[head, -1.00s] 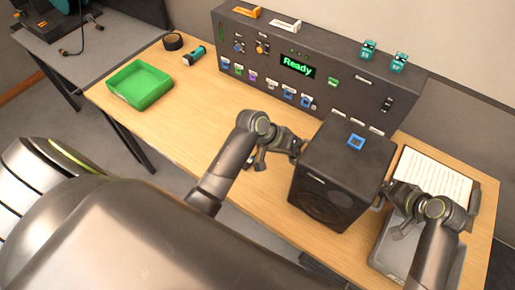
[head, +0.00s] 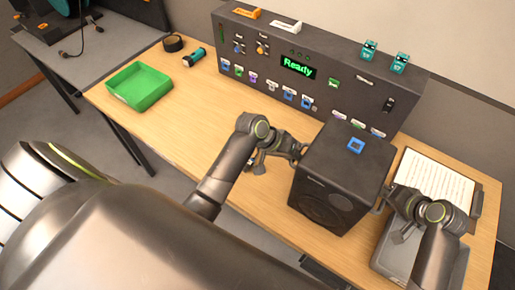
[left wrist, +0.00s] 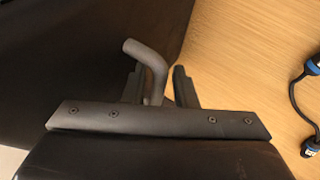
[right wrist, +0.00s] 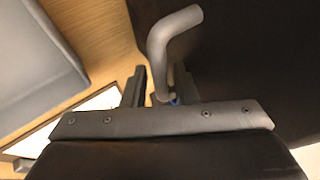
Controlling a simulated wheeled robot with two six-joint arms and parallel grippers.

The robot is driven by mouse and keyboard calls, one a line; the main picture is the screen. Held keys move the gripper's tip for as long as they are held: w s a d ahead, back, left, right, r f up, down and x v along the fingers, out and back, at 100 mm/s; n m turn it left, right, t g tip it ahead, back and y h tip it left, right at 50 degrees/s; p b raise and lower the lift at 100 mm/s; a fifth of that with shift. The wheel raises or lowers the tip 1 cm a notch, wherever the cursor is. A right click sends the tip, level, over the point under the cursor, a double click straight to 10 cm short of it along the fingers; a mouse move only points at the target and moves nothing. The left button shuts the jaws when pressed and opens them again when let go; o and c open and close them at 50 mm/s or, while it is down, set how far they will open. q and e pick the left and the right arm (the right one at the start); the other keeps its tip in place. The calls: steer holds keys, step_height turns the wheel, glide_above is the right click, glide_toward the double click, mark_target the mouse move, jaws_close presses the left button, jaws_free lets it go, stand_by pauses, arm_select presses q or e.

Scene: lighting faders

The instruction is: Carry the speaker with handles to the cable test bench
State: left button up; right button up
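The speaker (head: 338,185) is a dark box with a blue square mark (head: 356,145) on top, upright at the wooden table's front edge. I cannot tell whether it touches the table. My left gripper (head: 299,151) is at its left side, with a grey bent handle (left wrist: 152,65) between the fingers. My right gripper (head: 386,193) is at its right side, with the other handle (right wrist: 167,45) between its fingers. Both grippers appear shut on the handles; the exact contact is partly hidden. A grey bench (head: 88,70) with cabled gear stands back left; I see no label on it.
A dark console (head: 300,92) with a green "Ready" display stands behind the speaker. A green tray (head: 138,86), a black tape roll (head: 173,43) and a teal torch (head: 194,57) lie left. A sheet of paper (head: 436,175) and a grey case (head: 392,250) are right. The table's left middle is clear.

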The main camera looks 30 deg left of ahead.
arm_select(q)
steer(key=shift+d+r, duration=0.2)
steer(key=shift+r, duration=0.05)
arm_select(e)
steer(key=shift+a+r, duration=0.15)
steer(key=shift+a, duration=0.05)
arm_select(q)
steer(key=shift+a+r, duration=0.1)
steer(key=shift+r, duration=0.1)
arm_select(e)
steer(key=shift+w, duration=0.1)
steer(key=shift+d, duration=0.2)
arm_select(q)
steer(key=v, duration=0.7)
steer(key=shift+a, duration=0.4)
arm_select(e)
steer(key=v, duration=1.2)
arm_select(q)
steer(key=shift+s+f, duration=0.1)
steer(key=shift+s, duration=0.1)
